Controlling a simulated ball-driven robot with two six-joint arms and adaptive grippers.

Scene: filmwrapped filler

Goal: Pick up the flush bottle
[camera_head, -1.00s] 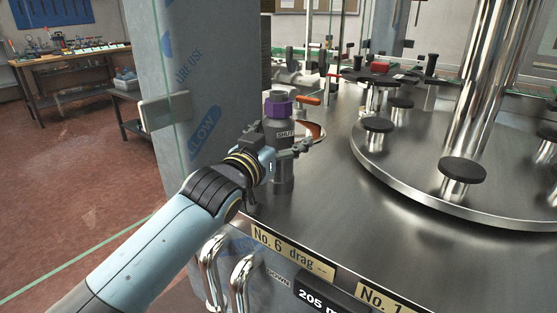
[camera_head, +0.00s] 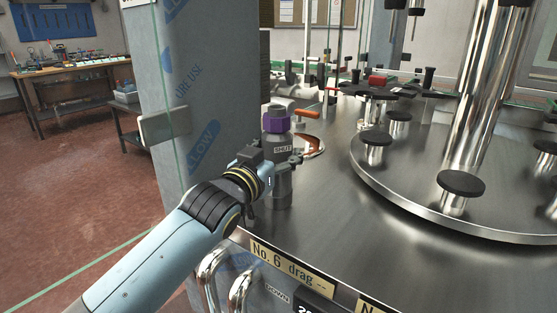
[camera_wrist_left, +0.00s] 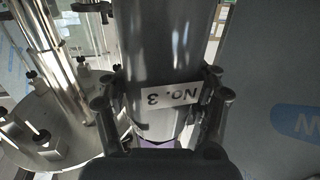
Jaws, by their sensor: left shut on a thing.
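The flush bottle (camera_head: 278,178) is a dark grey cylinder with a purple cap and a small "SHUT" label. It stands upright on the steel deck, near its left edge. In the left wrist view the bottle (camera_wrist_left: 165,50) fills the middle and carries a white "No. 3" label. My left gripper (camera_head: 292,161) reaches in from the left and is shut around the bottle's body below the "SHUT" label. In the left wrist view its fingers (camera_wrist_left: 163,95) lie on both sides of the bottle. My right gripper is not in view.
A film-wrapped post (camera_head: 200,90) stands just left of the bottle. An orange-handled part (camera_head: 308,113) lies close behind it. A round raised platform (camera_head: 420,190) with black-topped posts stands to the right. Bare deck (camera_head: 345,215) lies between. Metal handles (camera_head: 243,280) hang below the front edge.

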